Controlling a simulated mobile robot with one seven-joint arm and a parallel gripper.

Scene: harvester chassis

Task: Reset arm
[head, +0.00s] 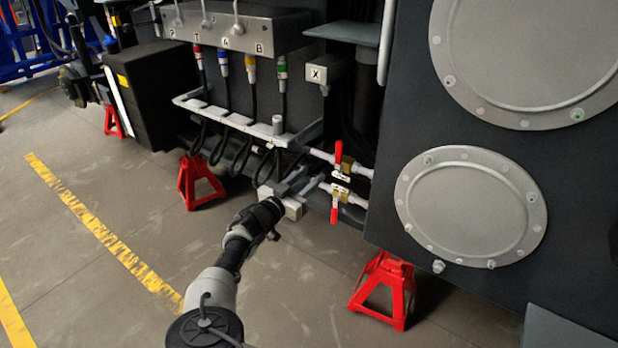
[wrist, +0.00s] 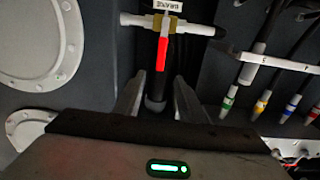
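My gripper (head: 301,181) reaches toward the chassis, just left of two valves in the head view. In the wrist view my gripper (wrist: 158,100) shows two fingers standing apart, with a dark rod-like part visible between or behind them. Contact cannot be told. The upper valve's red handle (head: 338,155) points up, and the lower valve's red handle (head: 334,213) points down. In the wrist view one red handle (wrist: 162,53) lies beyond the fingertips on a white pipe, beside an upside-down label. My arm (head: 235,250) stretches forward from the bottom of the head view.
A grey rail (head: 235,121) and coloured hoses (head: 252,70) lie left of the valves. Round covers (head: 470,205) are on the right panel. Red stands (head: 385,288) support the chassis. Open floor (head: 100,285) with yellow lines lies to the left.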

